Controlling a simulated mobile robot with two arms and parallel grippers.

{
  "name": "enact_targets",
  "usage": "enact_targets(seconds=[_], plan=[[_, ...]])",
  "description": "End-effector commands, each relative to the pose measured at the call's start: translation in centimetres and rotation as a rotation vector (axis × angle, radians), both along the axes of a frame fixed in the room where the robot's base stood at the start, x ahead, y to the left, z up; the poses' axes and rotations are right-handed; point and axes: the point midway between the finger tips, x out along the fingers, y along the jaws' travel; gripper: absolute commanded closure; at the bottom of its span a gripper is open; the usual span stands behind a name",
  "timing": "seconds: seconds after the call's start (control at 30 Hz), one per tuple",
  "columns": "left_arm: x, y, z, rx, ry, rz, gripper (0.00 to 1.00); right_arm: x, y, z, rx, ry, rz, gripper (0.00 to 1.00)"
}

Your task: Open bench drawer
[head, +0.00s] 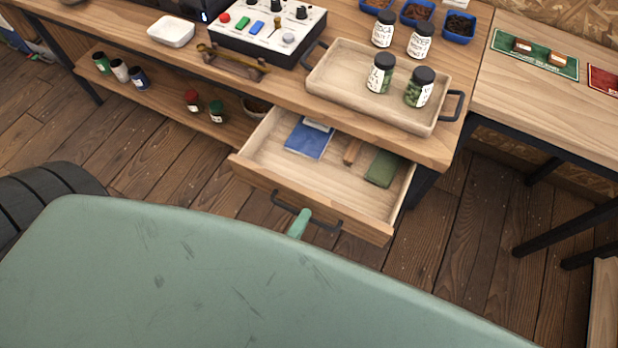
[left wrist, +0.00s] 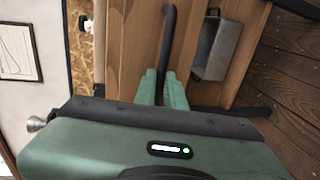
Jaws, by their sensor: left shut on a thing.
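The bench drawer (head: 262,180) is pulled out from under the wooden bench. Inside it lie a blue packet (head: 309,140), a green packet (head: 382,168) and a small brown piece (head: 353,151). Its dark bar handle (head: 325,222) is on the front. My left gripper (head: 299,224) is at the handle's middle, mostly hidden behind my own green body. In the left wrist view, the green fingers of my left gripper (left wrist: 162,86) are shut on the dark handle (left wrist: 167,40). My right gripper is not in view.
On the bench, a wooden tray (head: 330,83) holds two jars of green beans, with two more jars behind it. A control box (head: 268,30) stands to the left. A lower shelf (head: 165,98) holds several small containers. Floor right of the drawer is clear.

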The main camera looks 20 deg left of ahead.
Motion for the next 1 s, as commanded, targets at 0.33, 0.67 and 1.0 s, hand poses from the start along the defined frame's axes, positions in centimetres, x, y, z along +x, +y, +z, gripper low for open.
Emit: enact_targets(seconds=[0.33, 0.67, 1.0], plan=[[-0.6, 0.1, 0.0, 0.0, -0.001, 0.001, 1.0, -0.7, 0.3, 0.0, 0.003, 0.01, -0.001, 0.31], [-0.6, 0.1, 0.0, 0.0, -0.001, 0.001, 0.67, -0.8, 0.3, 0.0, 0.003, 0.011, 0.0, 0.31], [-1.6, 0.1, 0.1, 0.001, 0.001, 0.0, 0.67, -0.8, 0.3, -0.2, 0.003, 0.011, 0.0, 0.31]])
